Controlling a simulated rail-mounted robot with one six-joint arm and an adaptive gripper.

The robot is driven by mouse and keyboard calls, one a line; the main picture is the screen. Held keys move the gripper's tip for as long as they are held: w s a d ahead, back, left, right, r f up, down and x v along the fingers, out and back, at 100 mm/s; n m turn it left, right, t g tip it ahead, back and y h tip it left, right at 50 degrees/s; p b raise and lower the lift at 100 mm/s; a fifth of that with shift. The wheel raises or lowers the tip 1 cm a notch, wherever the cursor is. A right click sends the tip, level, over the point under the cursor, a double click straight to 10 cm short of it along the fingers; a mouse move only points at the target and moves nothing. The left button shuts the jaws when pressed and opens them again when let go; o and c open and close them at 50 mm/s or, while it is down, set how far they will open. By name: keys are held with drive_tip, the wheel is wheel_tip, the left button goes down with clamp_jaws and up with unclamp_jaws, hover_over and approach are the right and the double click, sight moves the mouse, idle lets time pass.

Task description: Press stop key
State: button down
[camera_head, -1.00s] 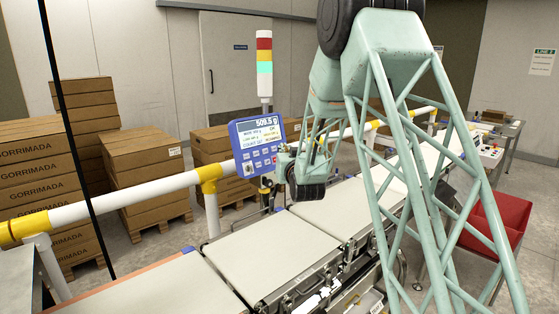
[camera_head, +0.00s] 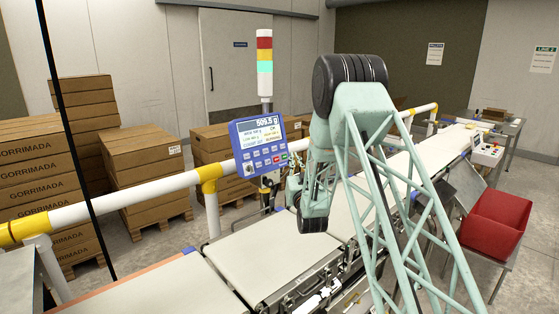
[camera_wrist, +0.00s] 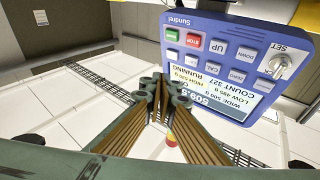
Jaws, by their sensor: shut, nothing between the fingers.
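The blue control panel (camera_head: 258,142) stands on a post behind the belt in the head view, its display reading 509.5 g. In the wrist view the panel (camera_wrist: 235,60) appears upside down in the upper right, with "RUNNING" on its screen. The red stop key (camera_wrist: 194,41) sits beside a green key (camera_wrist: 172,35) near the panel's top left in that view. My gripper (camera_wrist: 165,90) is shut and empty, its fingertips apart from the keys in the picture. In the head view my wrist largely hides the gripper, to the right of and below the panel.
A white and yellow rail (camera_head: 130,202) runs behind the belt (camera_head: 180,285). Stacked cartons (camera_head: 140,165) are at the back left. A red bin (camera_head: 495,225) is at the right.

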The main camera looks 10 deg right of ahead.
sight(276, 159)
drive_tip(key=shift+d+f, duration=0.25)
drive_tip(key=shift+f, duration=0.1)
drive_tip(key=shift+w, duration=0.1)
idle(0.4)
drive_tip(key=w+a+f, duration=0.2)
drive_tip(key=w+a, duration=0.2)
drive_tip(key=w, duration=0.3)
drive_tip(key=shift+a+f+p, duration=0.25)
drive_tip(key=shift+p, duration=0.1)
drive_tip(key=shift+w+a+f+b, duration=0.2)
drive_tip(key=shift+w+a+b, duration=0.35)
drive_tip(key=shift+b, duration=0.6)
idle(2.9)
drive_tip(key=shift+d, duration=0.25)
drive_tip(key=shift+s+d+r+b, duration=0.15)
drive_tip(key=shift+s+d+b, duration=0.15)
drive_tip(key=shift+s+b, duration=0.3)
